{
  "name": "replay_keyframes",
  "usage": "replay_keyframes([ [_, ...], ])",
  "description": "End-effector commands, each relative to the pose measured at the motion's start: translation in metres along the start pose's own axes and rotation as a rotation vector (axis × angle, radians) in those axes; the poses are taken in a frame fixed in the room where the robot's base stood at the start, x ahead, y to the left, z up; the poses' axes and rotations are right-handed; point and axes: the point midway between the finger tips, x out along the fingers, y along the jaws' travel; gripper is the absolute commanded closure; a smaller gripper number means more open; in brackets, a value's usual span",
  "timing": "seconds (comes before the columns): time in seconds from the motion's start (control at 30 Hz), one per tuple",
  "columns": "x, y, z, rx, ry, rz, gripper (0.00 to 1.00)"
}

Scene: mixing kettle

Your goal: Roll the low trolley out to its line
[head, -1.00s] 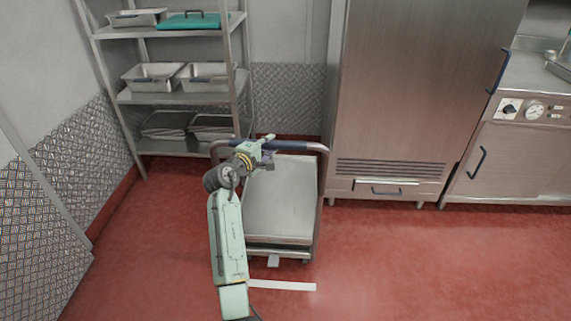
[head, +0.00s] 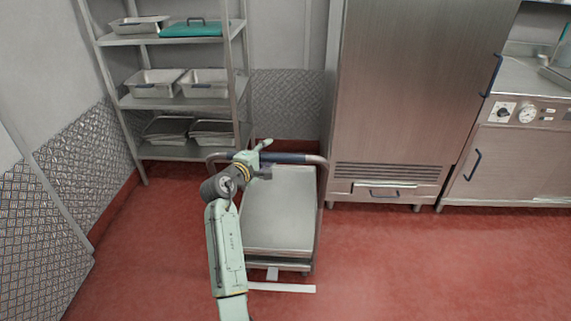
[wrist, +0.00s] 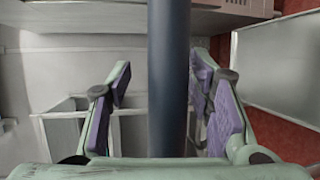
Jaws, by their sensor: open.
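The low trolley (head: 278,212) stands on the red floor, a flat grey deck with a raised push handle at its back. The handle's dark blue grip (head: 285,158) runs across the top. A white floor line (head: 282,288) lies just in front of the trolley's front edge, close to a small front tab. My gripper (head: 266,172) is at the handle, left of its middle. In the wrist view my gripper (wrist: 165,105) is open, its purple pads on either side of the blue grip (wrist: 169,75), with gaps on both sides. The deck (wrist: 285,60) shows at right there.
A steel shelf rack (head: 185,100) with pans stands behind on the left. A tall steel cabinet (head: 415,100) stands close on the trolley's right, and a counter unit (head: 515,155) beyond it. Red floor is clear in front and to the right.

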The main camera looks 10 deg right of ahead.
Motion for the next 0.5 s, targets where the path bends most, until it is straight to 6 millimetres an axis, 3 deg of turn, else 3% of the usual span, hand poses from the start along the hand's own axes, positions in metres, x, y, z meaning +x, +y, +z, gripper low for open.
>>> replay_keyframes([
  [0.5,-0.057,0.0,0.0,0.0,0.001,0.0,0.53],
])
